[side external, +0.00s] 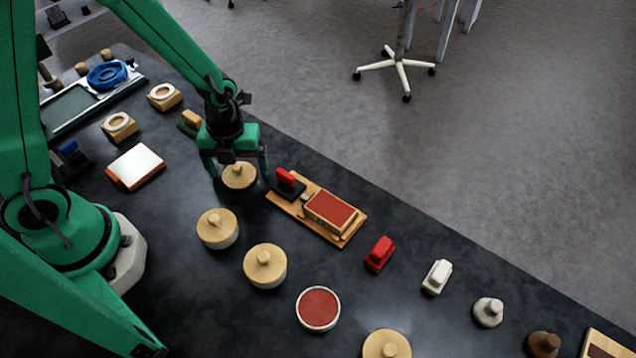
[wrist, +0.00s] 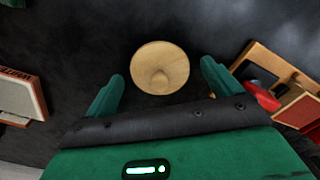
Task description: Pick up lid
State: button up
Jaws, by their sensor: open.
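A round wooden lid with a small knob (side external: 239,173) sits on a low round pot under my gripper in the side view. The same lid (wrist: 160,66) shows in the wrist view, between and a little beyond the two green fingertips. My gripper (side external: 236,172) is open and empty, with its fingers on either side of the lid. In the wrist view the gripper (wrist: 162,80) has clear gaps between both fingers and the lid. Two similar lidded pots (side external: 217,226) (side external: 265,263) stand nearer the camera, and another (side external: 386,345) is at the bottom edge.
A wooden tray (side external: 350,236) with a red-topped block lies close to the right, and a red-handled tool (side external: 287,183) stands at its left end. An open pot with red contents (side external: 319,308) stands in front. A white-topped pad (side external: 135,166) lies left.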

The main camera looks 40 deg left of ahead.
aim_at(237, 167)
jog(key=c, duration=1.1)
jog(key=shift+o, duration=0.2)
jog(key=shift+r, duration=0.2)
jog(key=shift+r, duration=0.75)
notch_tip(237, 167, up, 2)
jog(key=shift+s+d+r, duration=0.1)
jog(key=shift+d+r, duration=0.05)
jog(key=shift+r, duration=0.1)
jog(key=s+d+r, duration=0.6)
jog(key=s+d, duration=0.1)
jog(key=d, duration=0.1)
jog(key=shift+s+d+r, duration=0.2)
jog(key=shift+s+r, duration=0.1)
